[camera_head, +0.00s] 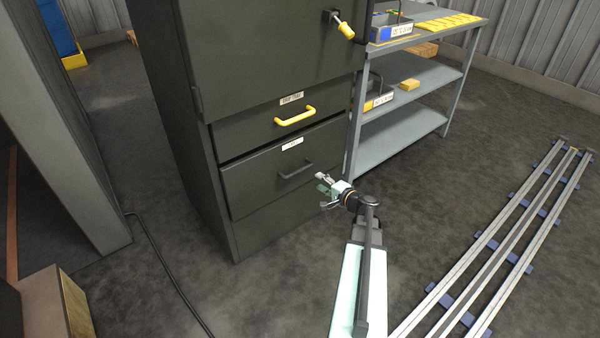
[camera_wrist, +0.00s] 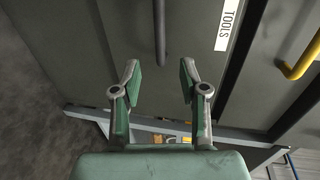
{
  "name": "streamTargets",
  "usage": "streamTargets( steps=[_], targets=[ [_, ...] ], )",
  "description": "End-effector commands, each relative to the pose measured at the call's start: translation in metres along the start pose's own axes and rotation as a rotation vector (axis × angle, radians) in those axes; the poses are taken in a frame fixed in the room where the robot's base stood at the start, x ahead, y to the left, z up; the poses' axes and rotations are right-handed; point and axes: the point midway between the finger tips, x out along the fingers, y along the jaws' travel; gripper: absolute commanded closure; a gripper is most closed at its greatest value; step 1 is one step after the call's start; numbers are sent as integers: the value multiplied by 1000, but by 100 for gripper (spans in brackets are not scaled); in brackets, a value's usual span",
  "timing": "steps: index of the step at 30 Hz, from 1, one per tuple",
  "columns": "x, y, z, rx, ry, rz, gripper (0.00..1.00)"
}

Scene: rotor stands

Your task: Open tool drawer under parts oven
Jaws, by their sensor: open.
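The tool drawer (camera_head: 255,183) is the dark lower drawer of the cabinet under the parts oven (camera_head: 265,50). Its grey bar handle (camera_head: 296,169) shows in the head view, and the handle (camera_wrist: 160,30) also shows at the top centre of the wrist view. A white TOOLS label (camera_wrist: 228,25) sits beside it there. A dark line runs along the drawer's top edge; I cannot tell whether it is slightly open. My gripper (camera_wrist: 159,75) is open and empty, with the handle in line with the gap between its fingers but apart from them. In the head view my gripper (camera_head: 324,188) is right of the handle.
The drawer above has a yellow handle (camera_head: 295,116), also in the wrist view (camera_wrist: 300,60). A yellow-gripped oven handle (camera_head: 345,29) projects higher up. A grey shelf rack (camera_head: 405,140) with bins stands at right. Rails (camera_head: 500,240) cross the floor; a cable (camera_head: 165,265) lies at left.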

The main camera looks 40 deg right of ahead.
Motion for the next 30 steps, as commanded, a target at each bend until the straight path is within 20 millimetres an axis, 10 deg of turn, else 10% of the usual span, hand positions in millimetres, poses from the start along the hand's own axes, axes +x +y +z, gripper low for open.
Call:
streamTargets(
  steps=[15, 30],
  targets=[
    [103, 1, -1, 0, -3, 0, 57],
    [132, 0, 1, 0, 0, 1, 57]
  ],
)
